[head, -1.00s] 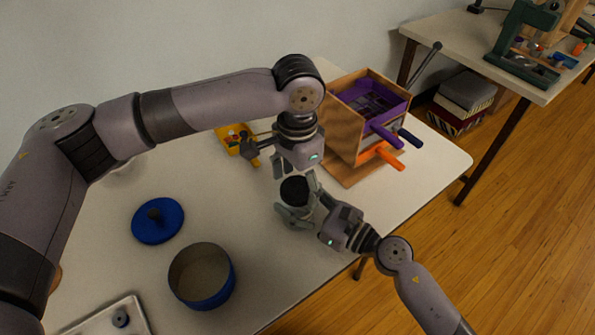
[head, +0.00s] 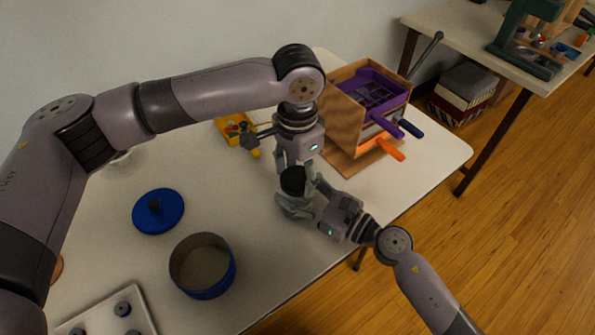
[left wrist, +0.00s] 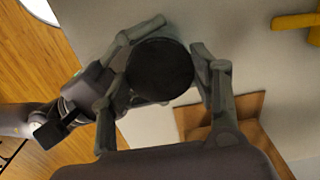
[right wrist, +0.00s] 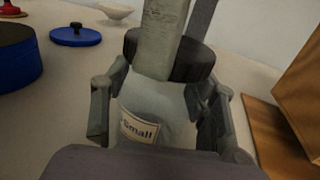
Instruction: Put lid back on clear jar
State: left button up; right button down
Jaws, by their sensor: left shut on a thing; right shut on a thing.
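My right gripper (head: 308,203) is shut around the jar's body from the side. The round black lid (head: 293,180) is level at the jar's mouth; it also shows in the left wrist view (left wrist: 160,68) and right wrist view (right wrist: 190,62). My left gripper (head: 296,168) points down and is shut on the lid's sides. I cannot tell whether the lid is fully seated, since fingers hide part of the rim.
An open blue pot (head: 203,290) and its blue lid (head: 170,220) lie left. A wooden box with purple and orange handles (head: 345,125) is close on the right. A grey tray (head: 140,310) is at front left.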

pick_arm(q)
jog(key=shift+c, duration=0.3)
jog(key=o, duration=1.4)
jog(key=shift+c, duration=0.2)
notch_tip(320, 180, up, 12)
pick_arm(e)
jog(key=c, duration=0.6)
grip_release()
jog(key=shift+o, duration=0.2)
